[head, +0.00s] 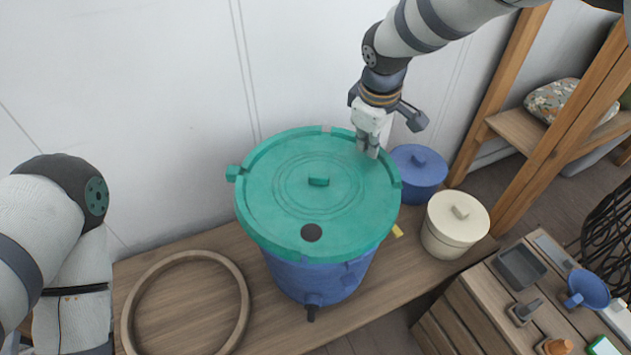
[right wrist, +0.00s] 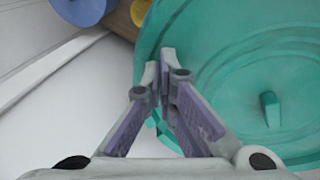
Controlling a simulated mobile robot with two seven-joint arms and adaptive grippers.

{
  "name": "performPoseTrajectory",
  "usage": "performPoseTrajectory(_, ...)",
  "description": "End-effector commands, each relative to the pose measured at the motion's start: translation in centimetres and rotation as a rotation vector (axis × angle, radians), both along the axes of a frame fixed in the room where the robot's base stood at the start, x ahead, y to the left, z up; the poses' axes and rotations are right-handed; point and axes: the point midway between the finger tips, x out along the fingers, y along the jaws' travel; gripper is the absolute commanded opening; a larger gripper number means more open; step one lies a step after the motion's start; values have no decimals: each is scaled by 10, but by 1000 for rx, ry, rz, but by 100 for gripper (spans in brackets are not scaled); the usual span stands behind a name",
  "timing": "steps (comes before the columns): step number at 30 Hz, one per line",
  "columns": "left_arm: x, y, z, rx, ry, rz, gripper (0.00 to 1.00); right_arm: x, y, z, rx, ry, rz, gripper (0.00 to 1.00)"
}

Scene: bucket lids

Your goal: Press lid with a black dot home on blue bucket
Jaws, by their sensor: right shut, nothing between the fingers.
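The green lid (head: 285,215) with a black dot (head: 311,232) lies over the top of the blue bucket (head: 318,278). The dot is at the lid's near edge, above the bucket's dark spout. Whether the lid is fully seated all round cannot be told. My right gripper (head: 367,152) is shut and empty, its fingertips at the lid's back right rim. The right wrist view shows its fingertips (right wrist: 165,72) over the rim of the green lid (right wrist: 225,75); contact is unclear. My left arm shows at the left, but its gripper is out of view.
A smaller blue pot (head: 420,180) and a cream pot (head: 455,225) stand right of the bucket. A wooden ring (head: 241,290) lies on the bench to the left. A wall is close behind. A drawer unit (head: 480,305) with small items stands at the lower right.

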Motion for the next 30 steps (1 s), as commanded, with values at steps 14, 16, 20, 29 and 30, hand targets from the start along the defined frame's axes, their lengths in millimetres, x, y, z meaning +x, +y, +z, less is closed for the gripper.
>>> performPoseTrajectory(14, -1, 0, -1, 0, 2, 0, 30, 0, 0, -3, 0, 1, 0, 0)
performPoseTrajectory(16, -1, 0, -1, 0, 3, 0, 30, 0, 0, -5, 0, 1, 0, 0)
performPoseTrajectory(20, -2, 0, -2, 0, 6, 0, 30, 0, 0, -8, -1, 2, 0, 0)
performPoseTrajectory(29, 0, 0, -1, 0, 1, 0, 30, 0, 0, -9, 0, 1, 0, 0)
performPoseTrajectory(30, 0, 0, 0, 0, 0, 0, 30, 0, 0, -9, 0, 1, 0, 0)
